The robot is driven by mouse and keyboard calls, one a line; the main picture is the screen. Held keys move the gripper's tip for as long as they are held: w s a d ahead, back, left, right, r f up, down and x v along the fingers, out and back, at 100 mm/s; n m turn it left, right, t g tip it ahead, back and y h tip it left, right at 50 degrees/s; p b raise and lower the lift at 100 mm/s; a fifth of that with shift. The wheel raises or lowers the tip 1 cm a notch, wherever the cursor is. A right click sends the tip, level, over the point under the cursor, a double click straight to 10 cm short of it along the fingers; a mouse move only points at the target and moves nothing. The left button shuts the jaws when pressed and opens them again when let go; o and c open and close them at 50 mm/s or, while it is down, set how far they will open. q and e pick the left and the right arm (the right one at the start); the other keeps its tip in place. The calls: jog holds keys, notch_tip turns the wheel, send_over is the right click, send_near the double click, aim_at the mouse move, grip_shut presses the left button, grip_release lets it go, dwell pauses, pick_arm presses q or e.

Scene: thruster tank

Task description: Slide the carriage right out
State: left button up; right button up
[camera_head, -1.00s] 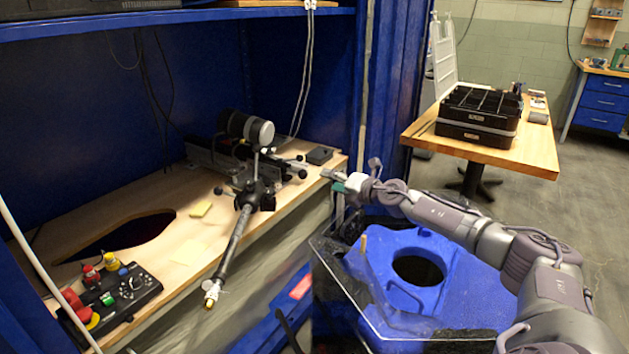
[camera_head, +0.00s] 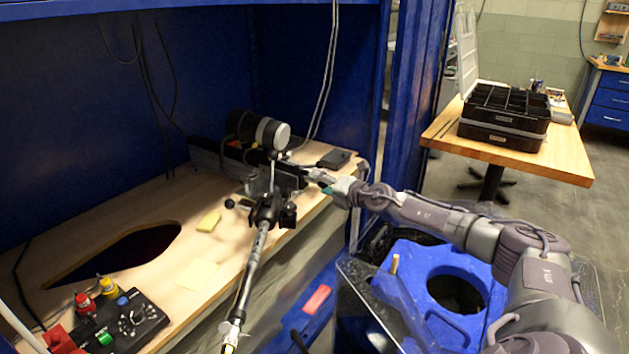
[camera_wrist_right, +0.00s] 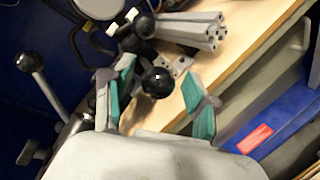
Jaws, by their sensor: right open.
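The carriage (camera_head: 272,166) sits on a dark rail at the back of the wooden bench. It carries a black and silver cylinder (camera_head: 257,131) and a long jointed rod (camera_head: 257,262) that slants down toward the front. My right gripper (camera_head: 312,177) reaches in at the carriage's right end. In the right wrist view, its green-padded fingers (camera_wrist_right: 158,80) are open, with a black ball knob (camera_wrist_right: 157,82) between them. Clear room shows between the knob and the right finger; contact with the left finger cannot be told. My left gripper is not in view.
A control box with coloured buttons (camera_head: 120,322) lies at the bench's front left, near a dark cut-out (camera_head: 125,252). A small black box (camera_head: 336,158) lies right of the carriage. Yellow notes lie on the bench.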

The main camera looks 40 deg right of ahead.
jog(key=shift+w, duration=0.1)
jog(key=shift+r, duration=0.1)
grip_shut()
dwell(0.4)
